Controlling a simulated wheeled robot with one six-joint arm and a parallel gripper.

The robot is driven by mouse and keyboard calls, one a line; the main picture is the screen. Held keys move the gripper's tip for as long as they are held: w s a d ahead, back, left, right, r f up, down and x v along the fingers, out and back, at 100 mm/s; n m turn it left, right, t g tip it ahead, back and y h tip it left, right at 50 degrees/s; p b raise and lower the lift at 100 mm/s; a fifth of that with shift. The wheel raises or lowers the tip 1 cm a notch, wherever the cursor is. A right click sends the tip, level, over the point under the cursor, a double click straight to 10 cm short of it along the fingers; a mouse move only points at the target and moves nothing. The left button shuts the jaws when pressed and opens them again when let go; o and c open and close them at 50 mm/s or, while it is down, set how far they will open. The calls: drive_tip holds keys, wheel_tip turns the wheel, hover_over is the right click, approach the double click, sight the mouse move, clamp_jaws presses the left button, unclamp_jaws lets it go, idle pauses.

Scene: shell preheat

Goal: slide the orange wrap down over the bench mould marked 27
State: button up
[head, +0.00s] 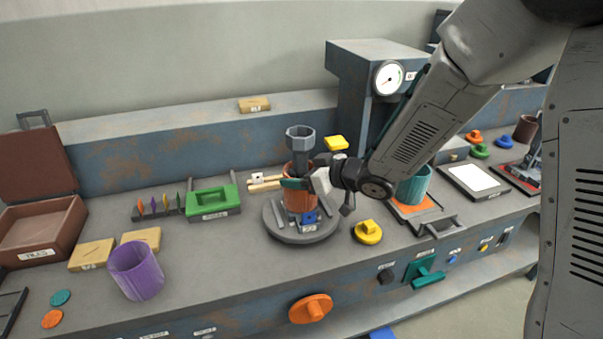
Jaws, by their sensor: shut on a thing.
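The orange wrap (296,201) is a ribbed, upright sleeve in the middle of the bench, above a round grey base (280,229). A grey post with a wide faceted head (300,141) rises out of the wrap's top, so the wrap appears to be around it. My gripper (304,183) comes in from the right and is shut on the wrap at its upper part. The wrap's right side is partly hidden by my gripper. A blue block with a small label (309,221) sits at the base's front; I cannot read a 27 there.
A yellow knob (368,232) stands just right of the base. A green tray (213,201) and purple cup (137,270) are to the left. A teal cup (412,186) and gauge housing (372,75) are to the right. Bench front centre-left is clear.

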drive_tip(key=o, duration=1)
drive_tip(key=shift+d, duration=0.1)
drive_tip(key=v, duration=0.7)
drive_tip(key=shift+s+d+r, duration=0.2)
